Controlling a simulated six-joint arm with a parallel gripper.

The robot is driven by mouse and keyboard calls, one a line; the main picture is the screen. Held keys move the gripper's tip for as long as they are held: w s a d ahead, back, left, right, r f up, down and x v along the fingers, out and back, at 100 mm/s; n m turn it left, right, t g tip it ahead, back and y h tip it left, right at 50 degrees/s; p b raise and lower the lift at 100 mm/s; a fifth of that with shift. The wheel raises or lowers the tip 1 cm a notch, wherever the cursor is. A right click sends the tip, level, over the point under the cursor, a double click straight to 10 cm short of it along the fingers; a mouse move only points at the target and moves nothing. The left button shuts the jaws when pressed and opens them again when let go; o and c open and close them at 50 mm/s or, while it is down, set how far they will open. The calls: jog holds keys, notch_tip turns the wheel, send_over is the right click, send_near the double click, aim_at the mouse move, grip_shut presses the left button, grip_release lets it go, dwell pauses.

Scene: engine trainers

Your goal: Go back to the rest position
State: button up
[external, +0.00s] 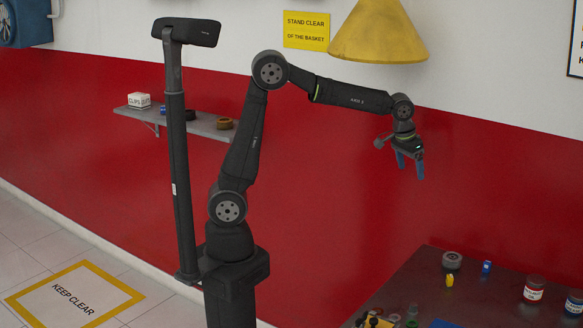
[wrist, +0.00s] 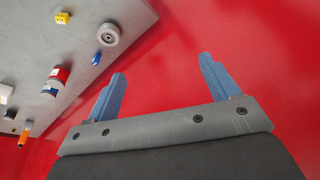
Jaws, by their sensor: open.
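My gripper (external: 410,170) is raised in front of the red wall, high above and left of the table's far edge in the external view. Its two blue fingers point down and are apart, with nothing between them. In the wrist view my gripper (wrist: 160,85) shows both blue fingers spread against plain red wall. My arm is bent at the elbow and reaches out to the right.
The grey table (external: 430,275) holds a grey wheel-like part (external: 452,260), a blue piece (external: 487,267), a yellow piece (external: 449,280) and a red-labelled jar (external: 534,289). A wall shelf (external: 205,127) stands behind my arm. A yellow lamp shade (external: 379,35) hangs above the forearm.

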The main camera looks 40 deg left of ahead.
jog(key=w+a+r+n+y, duration=0.1)
jog(key=a+n, duration=0.4)
jog(key=a, duration=0.5)
jog(key=w+a+r+n+y, duration=0.1)
jog(key=a+n, duration=0.4)
jog(key=a, duration=0.6)
jog(key=w+a+r+n+y, duration=0.1)
jog(key=a+r+n, duration=0.2)
jog(key=a, duration=0.7)
jog(key=shift+a+r+n+g+y, duration=0.2)
jog(key=shift+r+n+g+y, duration=0.15)
jog(key=shift+n, duration=0.65)
jog(key=shift+f, duration=0.1)
jog(key=d+f+m+t+h, duration=0.1)
jog(key=d+m, duration=0.9)
jog(key=d, duration=1)
jog(key=shift+w+d+f+h, duration=0.15)
jog(key=shift+d+f+h, duration=0.1)
jog(key=shift+f+h, duration=0.65)
jog(key=shift+a+f, duration=0.1)
